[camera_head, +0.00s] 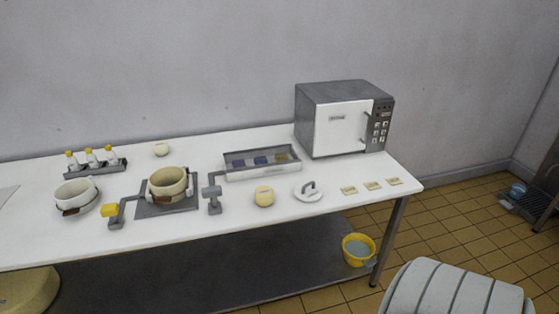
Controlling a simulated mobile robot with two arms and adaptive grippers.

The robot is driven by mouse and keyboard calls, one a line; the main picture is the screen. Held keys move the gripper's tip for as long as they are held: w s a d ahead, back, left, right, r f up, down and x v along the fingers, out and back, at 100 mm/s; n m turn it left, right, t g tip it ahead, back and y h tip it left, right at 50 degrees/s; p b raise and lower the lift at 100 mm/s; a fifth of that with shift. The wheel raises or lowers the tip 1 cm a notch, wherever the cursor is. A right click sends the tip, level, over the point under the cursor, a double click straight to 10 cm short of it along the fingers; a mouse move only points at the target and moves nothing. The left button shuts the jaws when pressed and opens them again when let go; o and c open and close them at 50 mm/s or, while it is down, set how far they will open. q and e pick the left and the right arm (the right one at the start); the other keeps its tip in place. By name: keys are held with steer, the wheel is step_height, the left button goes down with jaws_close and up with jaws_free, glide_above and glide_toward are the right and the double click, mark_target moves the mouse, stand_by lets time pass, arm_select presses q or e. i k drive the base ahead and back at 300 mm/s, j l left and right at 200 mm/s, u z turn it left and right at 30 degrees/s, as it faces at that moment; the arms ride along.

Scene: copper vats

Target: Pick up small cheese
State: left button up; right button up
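A small round, pale yellow block (264,197) stands on the white table, in front of the tray and left of a white lid. It looks like a small cheese. A similar cream-coloured round piece (161,150) stands farther back at the left, near the wall. I cannot tell for sure which one is the small cheese. Neither of my grippers is in view.
The white table (235,225) also bears a cream pot (168,180) on a grey plate, a white pot (75,192), a bottle rack (95,171), a shallow tray (262,173), a lid (308,195), a microwave (336,129) and small labels. A yellow bucket (349,258) stands below.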

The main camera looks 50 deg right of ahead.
mark_target(264, 197)
steer(key=z, duration=1.35)
